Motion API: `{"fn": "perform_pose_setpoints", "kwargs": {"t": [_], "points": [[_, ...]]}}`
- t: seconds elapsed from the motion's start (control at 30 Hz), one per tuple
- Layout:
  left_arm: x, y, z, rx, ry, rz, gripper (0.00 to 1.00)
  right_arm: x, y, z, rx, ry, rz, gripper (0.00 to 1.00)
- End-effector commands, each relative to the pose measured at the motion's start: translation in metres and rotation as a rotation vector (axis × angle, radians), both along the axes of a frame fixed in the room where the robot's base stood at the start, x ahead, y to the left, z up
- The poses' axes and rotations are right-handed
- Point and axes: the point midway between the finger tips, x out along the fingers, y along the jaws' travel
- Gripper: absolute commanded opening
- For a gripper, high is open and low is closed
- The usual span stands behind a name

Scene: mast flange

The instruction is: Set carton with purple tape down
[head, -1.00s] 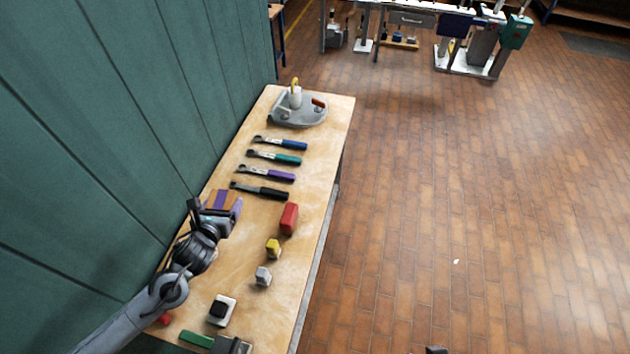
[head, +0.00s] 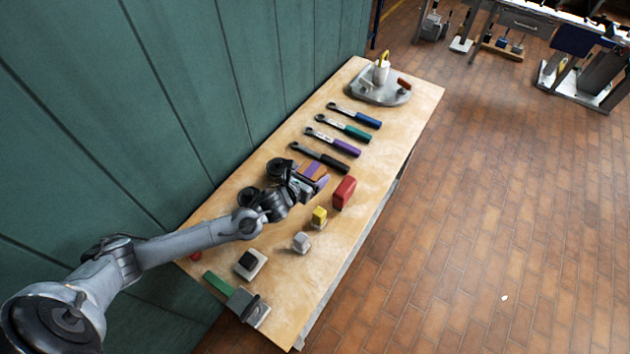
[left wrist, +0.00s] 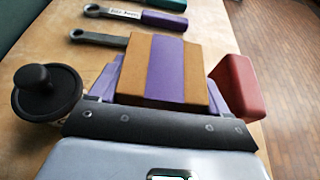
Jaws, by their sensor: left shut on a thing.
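The carton with purple tape (head: 314,171) is a small brown box with a purple band across its top. My left gripper (head: 308,182) is shut on it, with purple finger pads at its sides. In the left wrist view the carton (left wrist: 140,68) sits just beyond the dark gripper body. It is over the workbench (head: 215,218), between the black-handled wrench and the red block. I cannot tell whether its underside touches the bench top. My right gripper is not in view.
A red block (head: 344,192) stands close right of the carton. A black-handled wrench (head: 320,157) lies just behind, with several more beyond. A black round knob (left wrist: 45,92) is left of the gripper. Yellow (head: 319,216) and grey (head: 301,242) pieces stand nearer. A green wall borders the bench.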

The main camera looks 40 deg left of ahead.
Motion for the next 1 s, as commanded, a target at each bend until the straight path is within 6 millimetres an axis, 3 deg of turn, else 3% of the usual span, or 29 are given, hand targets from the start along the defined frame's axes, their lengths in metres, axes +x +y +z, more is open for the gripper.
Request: {"fn": "perform_pose_setpoints", "kwargs": {"t": [0.27,0.53,0.97,1.0], "points": [[0.001,0.0,-0.018,0.0,-0.002,0.001,0.37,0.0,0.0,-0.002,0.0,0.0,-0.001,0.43],[0.0,0.0,-0.048,0.0,-0.002,0.001,0.37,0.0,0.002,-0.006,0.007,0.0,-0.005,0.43],[0.001,0.0,-0.054,0.001,-0.003,0.001,0.37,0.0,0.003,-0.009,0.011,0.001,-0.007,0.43],[0.0,0.0,-0.054,0.001,-0.001,0.001,0.8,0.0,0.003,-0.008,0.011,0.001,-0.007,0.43]]}}
